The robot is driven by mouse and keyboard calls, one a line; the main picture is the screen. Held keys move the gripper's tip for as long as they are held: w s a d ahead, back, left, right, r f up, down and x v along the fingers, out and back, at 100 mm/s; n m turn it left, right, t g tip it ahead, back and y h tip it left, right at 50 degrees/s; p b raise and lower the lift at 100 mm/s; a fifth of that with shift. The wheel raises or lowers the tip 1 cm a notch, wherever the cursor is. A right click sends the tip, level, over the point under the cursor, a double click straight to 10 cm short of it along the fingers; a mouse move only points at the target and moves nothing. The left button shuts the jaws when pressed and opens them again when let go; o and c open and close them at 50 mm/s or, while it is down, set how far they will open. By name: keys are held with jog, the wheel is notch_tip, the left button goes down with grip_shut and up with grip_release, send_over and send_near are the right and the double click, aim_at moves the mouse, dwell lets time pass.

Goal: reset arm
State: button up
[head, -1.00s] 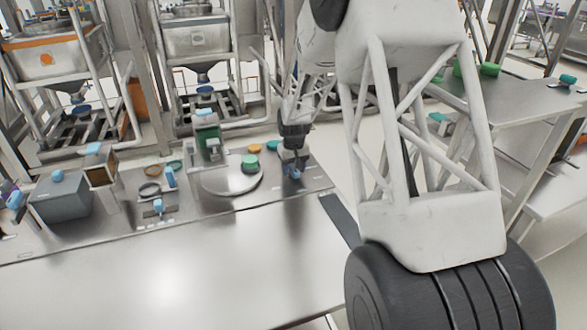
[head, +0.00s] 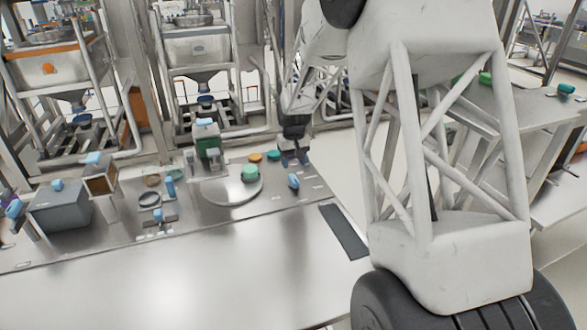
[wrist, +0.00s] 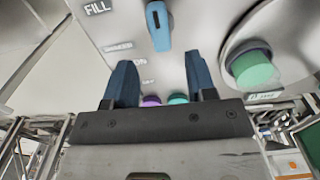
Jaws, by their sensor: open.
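My gripper (head: 295,158) is open and empty above the back right of the metal console (head: 90,250). Its two blue fingers also show spread apart in the wrist view (wrist: 161,80). A blue handle (head: 293,181) stands on the console just in front of my gripper, apart from it. In the wrist view this handle (wrist: 158,27) is beyond the fingertips, with clear space between. My arm's white lattice link fills the right of the head view.
A green knob (head: 250,173) sits on a round metal plate (head: 228,193) left of my gripper. Orange (head: 255,157) and teal (head: 272,155) caps are close by. A green box (head: 208,150) and a grey bin (head: 60,207) stand further left. The console front is clear.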

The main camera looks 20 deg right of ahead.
jog(key=shift+r, duration=0.35)
dwell(0.3)
jog(key=shift+s+a+r, duration=0.2)
jog(key=shift+s+r, duration=0.2)
jog(key=shift+r, duration=0.05)
jog(key=s+a+r+t, duration=0.1)
jog(key=s+a+r, duration=0.3)
jog(key=s+r, duration=0.45)
jog(key=s+a+r, duration=0.3)
jog(key=s+r, duration=0.2)
jog(key=s, duration=0.6)
jog(key=s+a, duration=0.2)
jog(key=s, duration=1.1)
jog(key=s+a+t, duration=0.1)
jog(key=s+a, duration=0.1)
jog(key=s, duration=1.1)
jog(key=shift+a+r+t, duration=0.3)
jog(key=shift+a+r, duration=0.05)
jog(key=shift+r, duration=0.1)
